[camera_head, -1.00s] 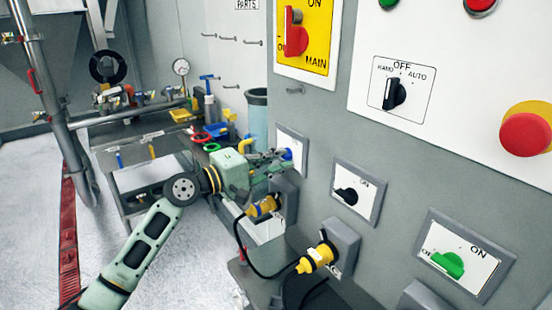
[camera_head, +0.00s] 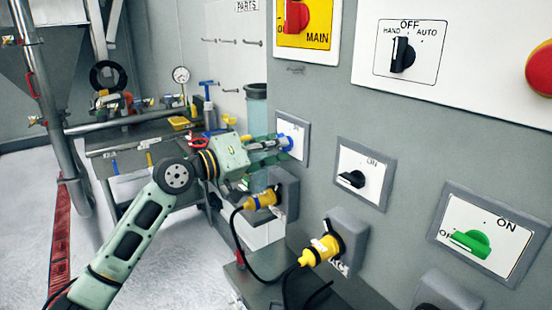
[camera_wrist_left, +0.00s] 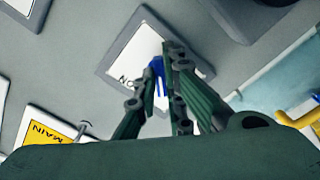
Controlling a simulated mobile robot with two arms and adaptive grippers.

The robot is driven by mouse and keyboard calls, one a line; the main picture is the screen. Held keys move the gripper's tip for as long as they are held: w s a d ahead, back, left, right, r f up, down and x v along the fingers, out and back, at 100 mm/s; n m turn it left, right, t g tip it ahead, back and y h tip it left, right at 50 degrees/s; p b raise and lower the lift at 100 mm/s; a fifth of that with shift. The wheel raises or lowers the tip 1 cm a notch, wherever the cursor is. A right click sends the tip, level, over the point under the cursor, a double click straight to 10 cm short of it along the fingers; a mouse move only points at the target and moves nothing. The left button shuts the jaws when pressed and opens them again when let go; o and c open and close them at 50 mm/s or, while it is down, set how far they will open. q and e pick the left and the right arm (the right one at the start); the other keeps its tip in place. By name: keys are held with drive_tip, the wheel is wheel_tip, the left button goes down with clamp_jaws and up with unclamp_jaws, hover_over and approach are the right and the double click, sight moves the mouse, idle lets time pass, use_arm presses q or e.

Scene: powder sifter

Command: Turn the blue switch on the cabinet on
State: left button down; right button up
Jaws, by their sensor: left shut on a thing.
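The blue switch (camera_head: 286,143) sits on a white plate in a grey frame on the cabinet (camera_head: 318,95). My left gripper (camera_head: 280,144) reaches it from the left and is shut on its knob. In the left wrist view the blue knob (camera_wrist_left: 159,82) shows between the fingertips of the left gripper (camera_wrist_left: 161,70), which cover part of it. The lettering on its plate is partly hidden, so I cannot read its setting for sure. My right gripper is in no view.
To the right on the cabinet are a black switch (camera_head: 352,179) and a green switch (camera_head: 470,243). Yellow plugs with black cables (camera_head: 320,250) stick out below. A cluttered workbench (camera_head: 140,143) stands at the back left. White floor is free at lower left.

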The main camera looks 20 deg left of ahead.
use_arm(q)
drive_tip(key=shift+f+m+b, duration=0.15)
drive_tip(key=shift+m+b, duration=2.75)
drive_tip(key=shift+m, duration=1.8)
drive_tip(key=c, duration=1.8)
unclamp_jaws()
drive_tip(key=shift+c, duration=0.2)
drive_tip(key=v, duration=1.2)
